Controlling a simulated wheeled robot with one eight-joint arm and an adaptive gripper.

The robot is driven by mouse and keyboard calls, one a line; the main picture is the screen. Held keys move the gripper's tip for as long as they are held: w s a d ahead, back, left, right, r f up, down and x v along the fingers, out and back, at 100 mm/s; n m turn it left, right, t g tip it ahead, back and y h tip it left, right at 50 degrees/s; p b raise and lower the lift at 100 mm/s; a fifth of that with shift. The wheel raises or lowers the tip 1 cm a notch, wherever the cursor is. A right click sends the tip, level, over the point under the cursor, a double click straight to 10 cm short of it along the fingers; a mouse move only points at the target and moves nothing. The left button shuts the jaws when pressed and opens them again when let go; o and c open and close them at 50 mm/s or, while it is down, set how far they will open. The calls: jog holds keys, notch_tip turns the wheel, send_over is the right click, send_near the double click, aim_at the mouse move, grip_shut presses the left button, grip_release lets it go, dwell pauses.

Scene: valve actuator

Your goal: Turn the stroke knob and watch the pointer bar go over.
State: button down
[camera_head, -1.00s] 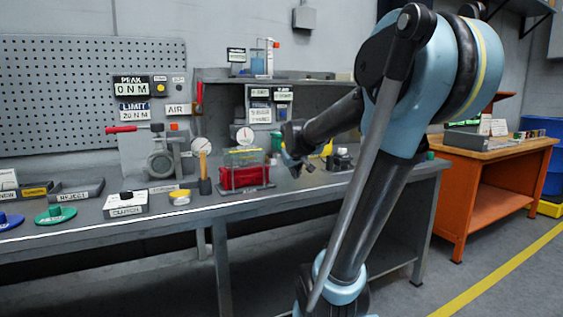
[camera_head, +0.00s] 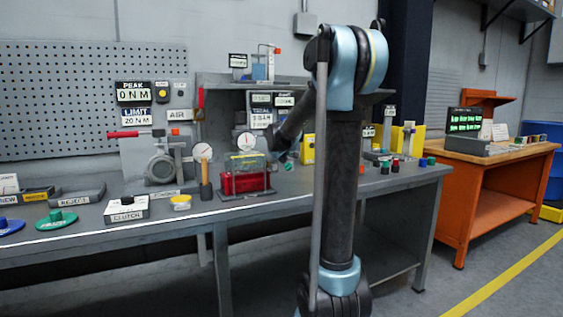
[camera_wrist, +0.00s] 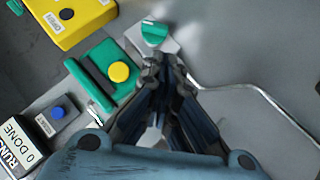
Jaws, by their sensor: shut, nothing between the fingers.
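In the wrist view a green knob (camera_wrist: 153,33) with a white line across its top sits on a small light plate. It may be the stroke knob, but I read no label on it. My gripper (camera_wrist: 163,66) is shut and empty, its fingertips just below the knob in the picture; I cannot tell whether they touch it. A green block with a yellow button (camera_wrist: 118,72) lies left of the fingertips. I cannot make out a pointer bar. In the head view my arm hides much of the bench behind it, and the gripper is not clear.
A yellow box with a black button (camera_wrist: 68,14) and a grey box with a blue button (camera_wrist: 57,112) stand to the left in the wrist view. A grey cable (camera_wrist: 240,88) runs at right. The bench (camera_head: 160,222) carries a red-based unit (camera_head: 244,184) left of my arm.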

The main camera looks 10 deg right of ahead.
aim_at(289, 167)
jog(key=shift+x, duration=3.95)
